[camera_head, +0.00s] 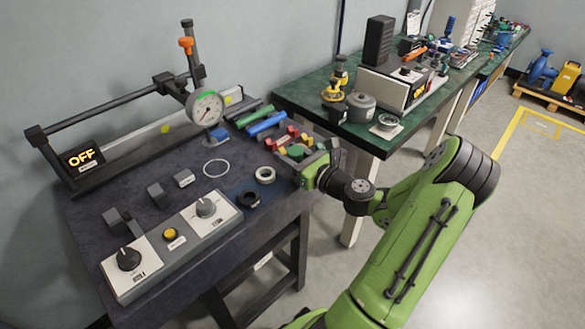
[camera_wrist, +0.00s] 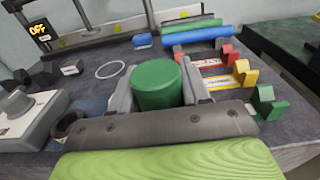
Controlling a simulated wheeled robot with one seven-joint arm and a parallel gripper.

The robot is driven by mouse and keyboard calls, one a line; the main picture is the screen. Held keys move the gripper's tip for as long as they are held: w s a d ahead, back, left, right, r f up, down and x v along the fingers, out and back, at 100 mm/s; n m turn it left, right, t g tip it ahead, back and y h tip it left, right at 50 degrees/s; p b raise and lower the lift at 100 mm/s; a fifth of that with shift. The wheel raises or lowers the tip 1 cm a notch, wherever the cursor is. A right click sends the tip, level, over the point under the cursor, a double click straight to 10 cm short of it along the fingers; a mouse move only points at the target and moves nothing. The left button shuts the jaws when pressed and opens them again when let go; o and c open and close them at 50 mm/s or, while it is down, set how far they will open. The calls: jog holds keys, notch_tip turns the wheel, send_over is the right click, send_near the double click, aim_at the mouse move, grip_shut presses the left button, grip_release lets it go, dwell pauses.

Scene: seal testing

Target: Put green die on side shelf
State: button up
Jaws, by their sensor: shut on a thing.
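The green die (camera_wrist: 157,85) is a short, thick green cylinder, upright between the two fingers of my gripper (camera_wrist: 160,92) in the wrist view. My gripper is shut on it. In the head view, my gripper (camera_head: 303,165) is at the right edge of the dark workbench (camera_head: 130,190), and the die (camera_head: 296,151) is partly hidden there. I cannot tell whether the die touches the bench. No surface is clearly marked as the side shelf; a green-topped table (camera_head: 300,92) stands behind and to the right of the bench.
Red and yellow clamps (camera_wrist: 240,76) sit close right of the die. Green and blue rods (camera_head: 266,123) lie behind it. A dial gauge (camera_head: 205,108), pale ring (camera_head: 216,168) and control box (camera_head: 172,243) stand left. The green-topped table carries pots (camera_head: 361,107) and equipment near its front edge.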

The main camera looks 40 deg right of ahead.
jog(key=shift+f, duration=0.9)
